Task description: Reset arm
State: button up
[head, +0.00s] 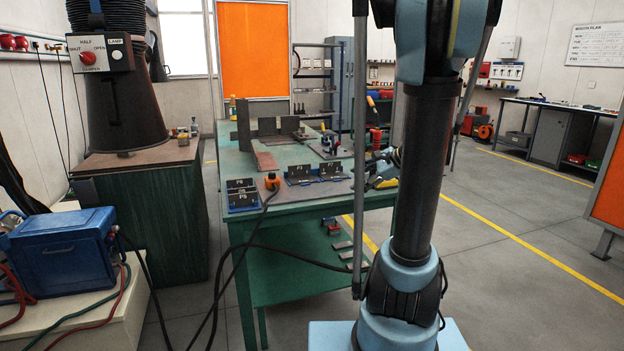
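My arm rises from its base at the bottom right of the head view, and its upper part runs out of the top edge. I cannot make out my gripper in this view. A yellow and dark object (379,178) shows at the right edge of the green welding table (330,200), partly behind my arm. I cannot tell what it is. On the table are upright dark plates (267,127), labelled blue bins (242,195), more black and blue holders (318,172), and an orange item (272,181) with a black cable.
A black extraction hood (125,120) stands on a green cabinet at left. A blue welder (65,248) sits in front of it. An orange screen (253,50) is behind the table. A workbench (555,125) stands at the far right. The floor between has free room.

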jog(key=s+a+f+n+g+h, duration=0.1)
jog(key=s+f+n+g+h, duration=0.2)
jog(key=s, duration=0.5)
jog(key=s+a+f+n+h, duration=0.1)
jog(key=s+a+f+n, duration=0.15)
jog(key=s+n, duration=0.35)
jog(key=s+d+f+n+h, duration=0.2)
jog(key=s+d+f+n, duration=0.1)
jog(key=s, duration=0.3)
jog(key=s+d+f+n+g+h, duration=0.1)
jog(key=s+d+f+n+h, duration=0.1)
jog(key=s, duration=0.5)
jog(key=shift+s+d+f+n+h, duration=0.35)
jog(key=shift+f+n, duration=0.3)
jog(key=shift+n, duration=0.55)
jog(key=shift+w, duration=0.1)
